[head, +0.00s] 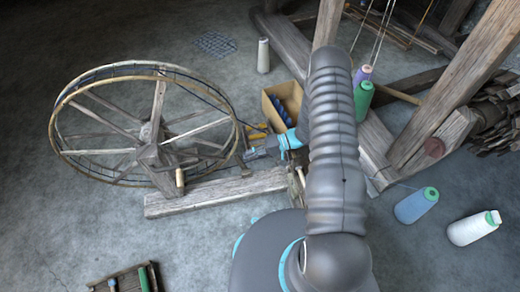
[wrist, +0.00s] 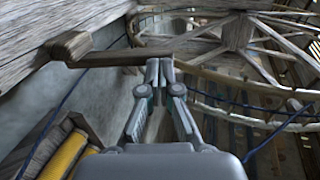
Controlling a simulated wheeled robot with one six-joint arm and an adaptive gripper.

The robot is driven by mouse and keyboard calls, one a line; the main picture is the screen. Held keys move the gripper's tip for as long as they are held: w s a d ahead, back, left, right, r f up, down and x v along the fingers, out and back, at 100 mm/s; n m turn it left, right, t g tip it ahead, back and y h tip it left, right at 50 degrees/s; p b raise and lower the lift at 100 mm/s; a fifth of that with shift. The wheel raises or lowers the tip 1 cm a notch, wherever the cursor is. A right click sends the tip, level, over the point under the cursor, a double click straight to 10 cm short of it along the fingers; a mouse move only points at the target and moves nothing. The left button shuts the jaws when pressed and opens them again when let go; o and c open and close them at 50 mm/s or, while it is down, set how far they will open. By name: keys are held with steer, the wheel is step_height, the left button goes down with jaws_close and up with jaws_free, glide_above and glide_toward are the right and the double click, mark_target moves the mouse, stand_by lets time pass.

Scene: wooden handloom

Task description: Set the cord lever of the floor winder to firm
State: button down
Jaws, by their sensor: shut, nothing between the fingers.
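The floor winder has a large spoked wheel (head: 90,152) on a wooden base beam (head: 215,193), left of my arm. My gripper (head: 250,153) is low beside the wheel's right rim, above the base beam. In the wrist view my gripper (wrist: 158,70) has its fingers closed together and empty. A slim wooden bar with a thicker block at its left end, seemingly the cord lever (wrist: 108,60), reaches to the left side of the fingertips. I cannot tell whether they touch. The wheel (wrist: 215,78) fills the upper right there. No lever marking is readable.
An open wooden box (head: 285,97) with spools stands behind my gripper; yellow spools (wrist: 65,155) show at lower left in the wrist view.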

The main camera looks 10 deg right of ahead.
steer(key=shift+a+f, duration=0.15)
steer(key=shift+a, duration=0.4)
steer(key=shift+a, duration=0.1)
steer(key=shift+a+f+b, duration=0.1)
steer(key=shift+a+b, duration=0.15)
steer(key=shift+b, duration=0.2)
steer(key=shift+a, duration=0.3)
steer(key=s+r+v, duration=0.1)
steer(key=r+v, duration=0.1)
steer(key=v, duration=1.2)
steer(key=shift+h, duration=0.7)
steer(key=x, duration=0.9)
steer(key=w+x, duration=0.1)
steer(key=x, duration=0.4)
steer(key=shift+a+f, duration=0.15)
steer(key=shift+f, duration=0.15)
